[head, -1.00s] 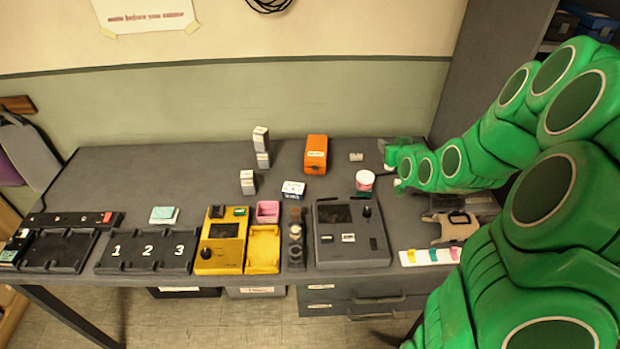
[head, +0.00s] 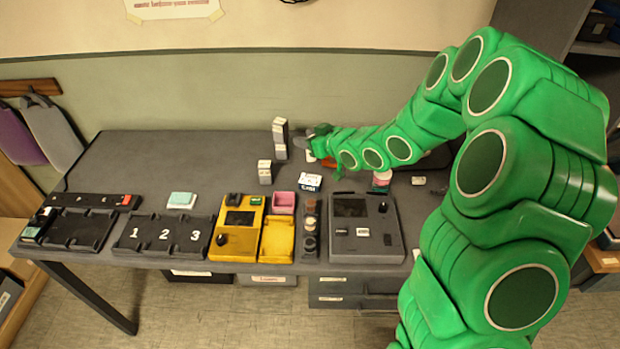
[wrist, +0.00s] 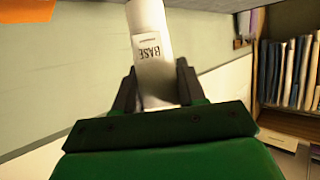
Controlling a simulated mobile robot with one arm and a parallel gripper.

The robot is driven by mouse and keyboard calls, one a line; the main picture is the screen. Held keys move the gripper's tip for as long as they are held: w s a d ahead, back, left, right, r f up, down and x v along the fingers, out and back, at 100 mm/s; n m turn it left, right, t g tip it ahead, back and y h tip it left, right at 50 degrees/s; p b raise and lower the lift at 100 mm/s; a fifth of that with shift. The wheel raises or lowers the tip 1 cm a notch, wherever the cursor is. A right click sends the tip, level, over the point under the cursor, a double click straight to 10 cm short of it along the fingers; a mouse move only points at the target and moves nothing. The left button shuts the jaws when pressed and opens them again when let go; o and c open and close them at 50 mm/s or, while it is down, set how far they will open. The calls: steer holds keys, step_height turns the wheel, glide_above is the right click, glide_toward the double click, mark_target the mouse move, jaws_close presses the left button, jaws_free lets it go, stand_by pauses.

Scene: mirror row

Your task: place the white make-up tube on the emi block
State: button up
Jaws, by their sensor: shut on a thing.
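My gripper (wrist: 155,90) is shut on the white make-up tube (wrist: 147,30), which carries a label reading BASE in the wrist view. In the head view my gripper (head: 318,146) is over the back middle of the table, just right of two stacked grey-and-white blocks (head: 280,135). The tube is mostly hidden there by the gripper. Another grey-and-white block (head: 265,172) stands nearer the front. A white block with dark lettering (head: 309,182) lies in front of the gripper. The lettering is too small to read, so I cannot tell which is the emi block.
A pink-and-white jar (head: 382,181) stands under my forearm. An orange box is mostly hidden behind my arm. Along the front are a numbered black tray (head: 165,236), a yellow device (head: 237,228) and a grey device (head: 365,228). The back left of the table (head: 180,160) is clear.

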steer(key=shift+a+f, duration=0.2)
steer(key=shift+f, duration=3.85)
steer(key=shift+f, duration=0.15)
steer(key=o, duration=1)
steer(key=shift+s+d+r, duration=0.1)
steer(key=shift+r, duration=0.1)
steer(key=v, duration=1.1)
steer(key=shift+s+d+r, duration=0.15)
steer(key=shift+d+r, duration=0.05)
steer(key=shift+d, duration=0.1)
